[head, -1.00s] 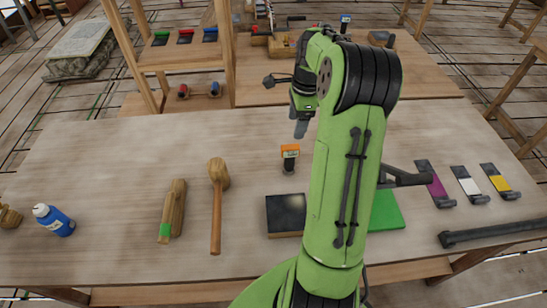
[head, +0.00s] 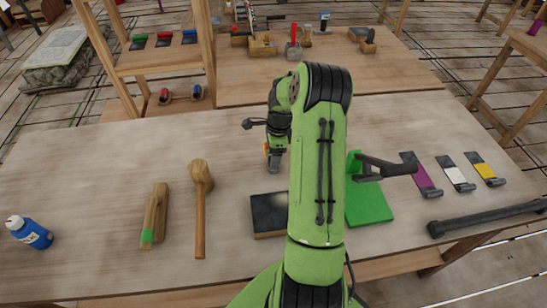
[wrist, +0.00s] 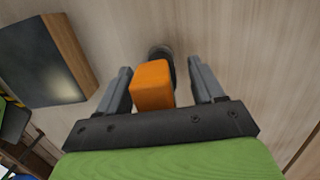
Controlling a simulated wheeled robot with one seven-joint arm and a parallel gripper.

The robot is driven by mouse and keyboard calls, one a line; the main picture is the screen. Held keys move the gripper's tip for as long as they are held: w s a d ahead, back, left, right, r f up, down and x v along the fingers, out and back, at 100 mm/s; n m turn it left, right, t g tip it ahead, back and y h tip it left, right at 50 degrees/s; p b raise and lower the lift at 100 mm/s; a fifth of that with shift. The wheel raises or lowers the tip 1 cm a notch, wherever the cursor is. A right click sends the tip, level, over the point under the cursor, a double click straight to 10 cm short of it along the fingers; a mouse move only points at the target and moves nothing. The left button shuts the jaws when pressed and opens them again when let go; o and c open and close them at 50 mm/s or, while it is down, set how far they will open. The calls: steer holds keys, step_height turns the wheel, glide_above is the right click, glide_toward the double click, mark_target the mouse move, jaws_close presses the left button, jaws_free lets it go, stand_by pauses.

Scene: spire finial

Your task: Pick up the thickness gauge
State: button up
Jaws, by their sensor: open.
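The thickness gauge, with an orange head (wrist: 152,86) on a dark round base (wrist: 162,52), stands on the workbench. In the wrist view it sits between the two fingers of my gripper (wrist: 160,70). The fingers are open, with a visible gap on each side of the gauge. In the head view my gripper (head: 273,162) points down at the gauge and hides most of it. Only a sliver of orange shows there.
A dark plate on a wooden block (head: 268,215) lies close in front of the gauge. A wooden mallet (head: 201,205) and a green-ended wooden tool (head: 154,215) lie to the left. A green angled piece (head: 368,204) is to the right.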

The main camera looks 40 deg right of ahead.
steer(key=shift+f, duration=0.25)
steer(key=shift+r, duration=0.1)
steer(key=shift+c, duration=0.3)
steer(key=c, duration=1.2)
